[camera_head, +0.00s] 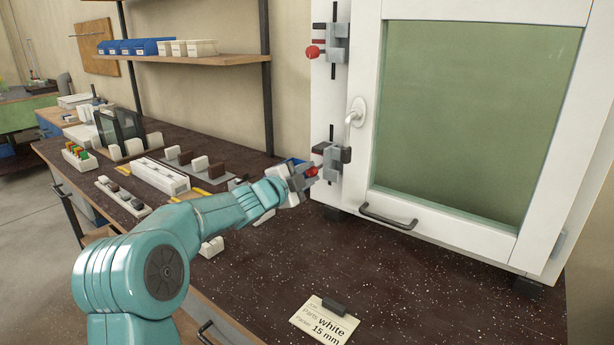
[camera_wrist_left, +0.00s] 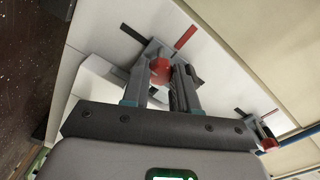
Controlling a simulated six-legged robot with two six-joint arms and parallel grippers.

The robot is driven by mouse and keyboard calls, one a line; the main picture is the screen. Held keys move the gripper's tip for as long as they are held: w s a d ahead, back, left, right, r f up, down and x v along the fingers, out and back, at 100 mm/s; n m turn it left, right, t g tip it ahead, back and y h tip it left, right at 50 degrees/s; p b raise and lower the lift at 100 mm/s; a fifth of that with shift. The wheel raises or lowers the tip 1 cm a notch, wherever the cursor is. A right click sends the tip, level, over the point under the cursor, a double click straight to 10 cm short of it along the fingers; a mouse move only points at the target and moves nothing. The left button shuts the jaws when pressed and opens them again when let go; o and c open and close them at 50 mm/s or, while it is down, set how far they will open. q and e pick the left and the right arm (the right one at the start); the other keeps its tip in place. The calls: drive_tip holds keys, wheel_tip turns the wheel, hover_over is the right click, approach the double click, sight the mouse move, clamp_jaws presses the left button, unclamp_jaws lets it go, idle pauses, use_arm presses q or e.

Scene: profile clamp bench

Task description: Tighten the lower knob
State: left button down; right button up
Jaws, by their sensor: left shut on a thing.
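The lower knob (camera_head: 311,171) is a small red knob on the lower grey clamp (camera_head: 332,160) at the left side of the white cabinet. My left gripper (camera_head: 303,176) is at this knob and shut on it. In the left wrist view the red lower knob (camera_wrist_left: 160,70) sits between the two fingers of my left gripper (camera_wrist_left: 164,88), which partly hide it. The upper clamp (camera_head: 337,43) has its own red knob (camera_head: 313,52), free of any gripper. My right gripper is not in view.
The white cabinet (camera_head: 470,11) has a green-tinted window and a dark handle (camera_head: 388,217). A card (camera_head: 324,321) with a dark block on it lies on the dark speckled bench (camera_head: 270,270). Trays and blocks stand at the left. The bench front is mostly clear.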

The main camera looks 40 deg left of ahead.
use_arm(q)
drive_tip(key=c, duration=0.9)
unclamp_jaws()
drive_tip(key=shift+o, duration=0.2)
drive_tip(key=s+d+b, duration=0.1)
drive_tip(key=s, duration=1.5)
drive_tip(key=shift+d+r, duration=0.25)
drive_tip(key=shift+d, duration=0.05)
drive_tip(key=shift+s, duration=0.15)
